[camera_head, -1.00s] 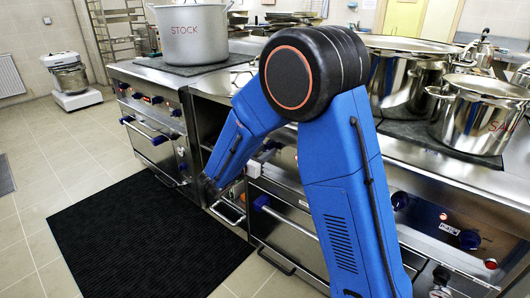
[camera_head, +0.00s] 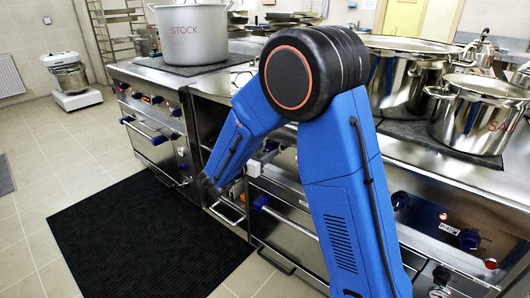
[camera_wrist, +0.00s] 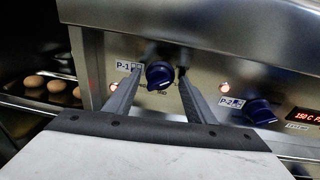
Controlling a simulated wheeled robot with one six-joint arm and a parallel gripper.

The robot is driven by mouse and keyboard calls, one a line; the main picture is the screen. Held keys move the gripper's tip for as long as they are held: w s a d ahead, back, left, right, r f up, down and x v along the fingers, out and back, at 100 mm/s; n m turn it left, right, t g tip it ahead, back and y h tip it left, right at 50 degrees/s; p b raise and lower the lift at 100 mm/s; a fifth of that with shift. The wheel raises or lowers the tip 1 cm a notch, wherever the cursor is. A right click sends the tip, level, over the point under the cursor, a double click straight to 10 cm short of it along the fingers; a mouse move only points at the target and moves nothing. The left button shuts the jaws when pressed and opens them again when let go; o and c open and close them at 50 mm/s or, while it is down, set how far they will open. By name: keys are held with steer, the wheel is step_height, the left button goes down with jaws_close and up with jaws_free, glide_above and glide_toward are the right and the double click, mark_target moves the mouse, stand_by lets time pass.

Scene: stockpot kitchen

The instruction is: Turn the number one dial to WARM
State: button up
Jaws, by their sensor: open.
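The number one dial, a dark blue knob (camera_wrist: 159,75) beside a P-1 label (camera_wrist: 128,67), is on the steel front panel in the wrist view. My gripper (camera_wrist: 160,80) is open, with one finger on each side of this knob. I cannot tell whether the fingers touch it. The WARM mark cannot be read. In the head view my arm hides the gripper and this dial.
A second blue knob (camera_wrist: 260,111) by a P-2 label (camera_wrist: 231,103) and a red display (camera_wrist: 303,116) are to the right. Eggs (camera_wrist: 33,81) lie on a rack at left. A STOCK pot (camera_head: 192,33) stands on the range. A black mat (camera_head: 150,240) covers open floor.

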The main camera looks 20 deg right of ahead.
steer(key=shift+a, duration=0.1)
steer(key=v, duration=1.7)
steer(key=shift+s+a+f, duration=0.1)
steer(key=shift+f, duration=0.05)
steer(key=s+d+r+m+g+y, duration=0.15)
steer(key=s+d+m+g, duration=0.25)
steer(key=s+d+m, duration=0.5)
steer(key=s+d+m+g+y, duration=0.25)
steer(key=s+d+g, duration=0.35)
steer(key=d, duration=0.6)
steer(key=s+r+m+t+y, duration=0.1)
steer(key=s+m+t+y, duration=0.3)
steer(key=s+m+y, duration=0.4)
steer(key=shift+s+a+m+y, duration=0.4)
steer(key=shift+s+m, duration=2.95)
steer(key=shift+s, duration=1)
